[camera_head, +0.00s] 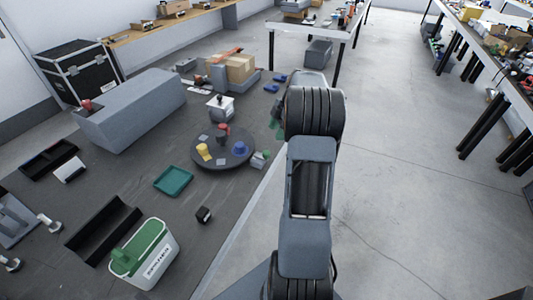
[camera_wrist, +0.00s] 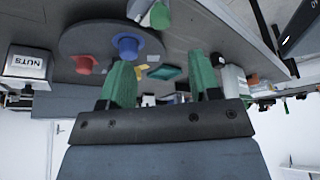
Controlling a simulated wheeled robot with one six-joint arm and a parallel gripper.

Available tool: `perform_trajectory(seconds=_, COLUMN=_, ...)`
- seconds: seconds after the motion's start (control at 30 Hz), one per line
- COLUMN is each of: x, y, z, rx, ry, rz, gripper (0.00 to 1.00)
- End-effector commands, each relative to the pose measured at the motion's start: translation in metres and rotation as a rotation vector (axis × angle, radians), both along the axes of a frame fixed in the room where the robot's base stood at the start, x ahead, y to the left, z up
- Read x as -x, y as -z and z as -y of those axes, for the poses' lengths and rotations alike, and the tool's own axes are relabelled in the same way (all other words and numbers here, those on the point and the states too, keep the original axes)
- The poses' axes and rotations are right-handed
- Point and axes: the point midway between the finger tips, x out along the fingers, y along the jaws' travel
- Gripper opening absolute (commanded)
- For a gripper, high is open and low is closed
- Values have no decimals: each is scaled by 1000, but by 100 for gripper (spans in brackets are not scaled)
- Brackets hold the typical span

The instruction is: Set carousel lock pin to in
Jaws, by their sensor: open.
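The carousel (camera_head: 205,163) is a dark round disc on the grey bench, with yellow, red and blue pieces on it. It also shows at the upper left of the wrist view (camera_wrist: 88,38). A small pale block with a green knob (camera_head: 259,158) stands beside its right edge and looks like the lock pin; it shows at the top of the wrist view too (camera_wrist: 159,15). I cannot tell whether the pin is in or out. My gripper (camera_wrist: 162,82) has two green fingers spread apart with nothing held between them. In the head view my arm largely hides it.
A white box marked NUTS (camera_wrist: 28,64) stands near the carousel. A teal tray (camera_head: 173,181), a small black block (camera_head: 204,214), a green-topped white bin (camera_head: 154,262) and a long grey box (camera_head: 135,110) are on the dark surface. Open floor lies to the right.

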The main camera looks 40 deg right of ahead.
Motion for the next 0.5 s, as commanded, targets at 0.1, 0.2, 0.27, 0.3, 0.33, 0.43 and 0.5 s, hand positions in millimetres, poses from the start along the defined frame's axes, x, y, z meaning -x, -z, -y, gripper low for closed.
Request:
perform_trajectory(seconds=0.1, x=-2, y=22, z=-10, rx=-2, ry=-1, rz=-5, gripper=57)
perform_trajectory(seconds=0.2, x=-4, y=40, z=-17, rx=-3, ry=0, rz=-5, gripper=57)
perform_trajectory(seconds=0.27, x=-6, y=50, z=-21, rx=-2, ry=-1, rz=-4, gripper=57)
perform_trajectory(seconds=0.3, x=-7, y=57, z=-24, rx=-1, ry=-1, rz=-4, gripper=57)
perform_trajectory(seconds=0.33, x=-7, y=62, z=-26, rx=-2, ry=-1, rz=-4, gripper=57)
perform_trajectory(seconds=0.43, x=-9, y=76, z=-32, rx=-1, ry=0, rz=-4, gripper=57)
perform_trajectory(seconds=0.5, x=-10, y=84, z=-35, rx=0, ry=0, rz=-3, gripper=57)
